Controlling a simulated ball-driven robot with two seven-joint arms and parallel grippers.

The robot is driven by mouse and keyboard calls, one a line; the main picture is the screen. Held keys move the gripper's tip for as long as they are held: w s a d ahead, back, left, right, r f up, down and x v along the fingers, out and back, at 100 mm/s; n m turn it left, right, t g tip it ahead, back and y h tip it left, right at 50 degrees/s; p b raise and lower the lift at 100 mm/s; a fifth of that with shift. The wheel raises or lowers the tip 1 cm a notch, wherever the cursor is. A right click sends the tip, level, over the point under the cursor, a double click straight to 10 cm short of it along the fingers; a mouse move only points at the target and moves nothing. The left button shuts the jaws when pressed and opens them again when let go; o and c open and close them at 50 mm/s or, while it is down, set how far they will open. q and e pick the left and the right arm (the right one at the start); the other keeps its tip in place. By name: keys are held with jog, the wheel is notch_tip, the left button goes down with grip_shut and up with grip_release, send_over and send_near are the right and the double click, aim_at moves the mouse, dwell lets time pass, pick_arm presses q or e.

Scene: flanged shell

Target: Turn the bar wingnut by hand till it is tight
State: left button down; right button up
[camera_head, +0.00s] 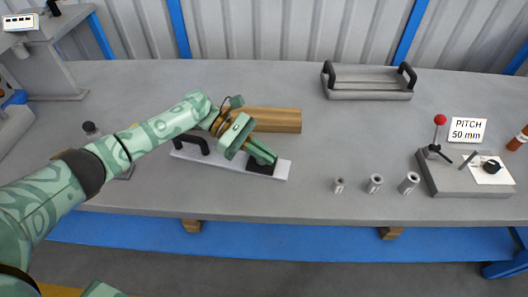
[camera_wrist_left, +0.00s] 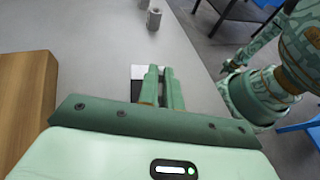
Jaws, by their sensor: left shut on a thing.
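The bar wingnut itself is hidden by the fingers.
A wooden block (camera_head: 275,120) lies just behind the plate. Several metal cylinders (camera_head: 375,184) stand to the right. A grey tray with black handles (camera_head: 367,84) is at the back, and a lever fixture (camera_head: 455,180) is far right.

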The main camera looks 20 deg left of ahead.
pick_arm(q)
jog(key=c, duration=1.6)
grip_release()
jog(key=v, duration=1.6)
jog(key=shift+a+r, duration=0.1)
jog(key=shift+a, duration=0.05)
